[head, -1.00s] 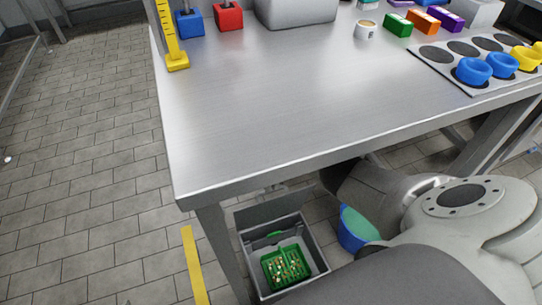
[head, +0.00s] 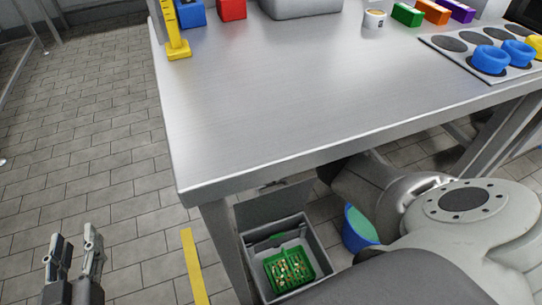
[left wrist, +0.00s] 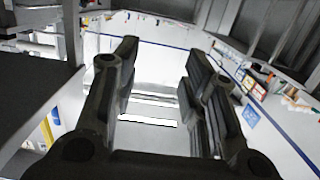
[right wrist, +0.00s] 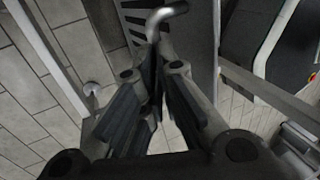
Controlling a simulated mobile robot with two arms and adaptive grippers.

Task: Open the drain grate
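In the right wrist view, my right gripper (right wrist: 158,55) has its fingertips drawn together at a bent grey metal bar (right wrist: 172,12), which comes out from between the tips. Whether the bar belongs to the panel behind it I cannot tell. Behind it is a dark grey panel with slots (right wrist: 135,18), which looks like the drain grate; the fingers hide part of it. The right gripper is out of sight in the head view. My left gripper (head: 75,245) is open and empty over the floor at the lower left; its spread fingers show in the left wrist view (left wrist: 162,55).
A steel table (head: 300,110) stands ahead, with a yellow ruler-like stand (head: 178,48) and coloured blocks on top. Below it are an open grey box (head: 318,258) with a green basket (head: 285,270), and a blue bucket (head: 358,230). Tiled floor left of the table is clear.

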